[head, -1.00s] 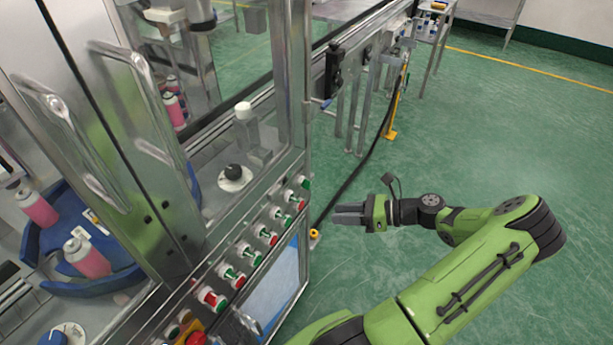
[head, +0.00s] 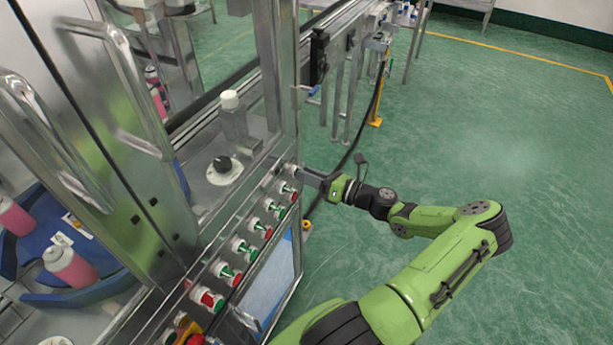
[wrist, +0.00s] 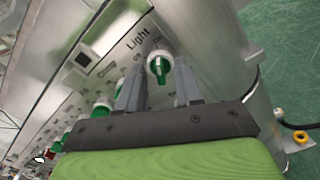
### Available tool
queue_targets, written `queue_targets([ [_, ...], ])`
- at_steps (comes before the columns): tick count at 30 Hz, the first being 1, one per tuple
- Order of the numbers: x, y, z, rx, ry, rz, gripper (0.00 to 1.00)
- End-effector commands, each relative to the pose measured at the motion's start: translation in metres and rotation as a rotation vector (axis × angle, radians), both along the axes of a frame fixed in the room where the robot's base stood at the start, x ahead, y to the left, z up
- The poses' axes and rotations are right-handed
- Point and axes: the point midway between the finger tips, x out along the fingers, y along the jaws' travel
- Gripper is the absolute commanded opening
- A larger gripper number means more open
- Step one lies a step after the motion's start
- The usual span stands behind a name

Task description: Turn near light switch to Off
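The green light switch (wrist: 160,68), a knob with a pale ring, sits on the metal panel beside the printed word "Light" in the wrist view. Its handle points roughly up and down in that picture. My gripper (wrist: 161,76) is open, with one finger to each side of the switch in the picture. I cannot tell whether either finger touches it. In the head view my gripper (head: 305,174) reaches the far end of the button row, and its fingers partly cover the switch there.
A row of red and green buttons (head: 231,274) runs along the sloping panel, with a screen (head: 268,290) below. A metal post (wrist: 218,50) stands right beside the switch. A black cable (head: 347,160) lies behind my gripper. The green floor to the right is open.

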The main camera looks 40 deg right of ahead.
Motion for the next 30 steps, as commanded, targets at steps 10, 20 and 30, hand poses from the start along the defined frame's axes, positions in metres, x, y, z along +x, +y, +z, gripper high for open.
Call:
queue_targets([
  [10, 0.0085, 0.0028, 0.0004, 0.000, 0.000, -0.001, 0.35],
  [20, 0.0082, 0.0027, 0.0003, 0.000, 0.000, -0.001, 0.00],
  [30, 0.0079, 0.0029, 0.0005, -0.038, -0.011, -0.001, 0.00],
])
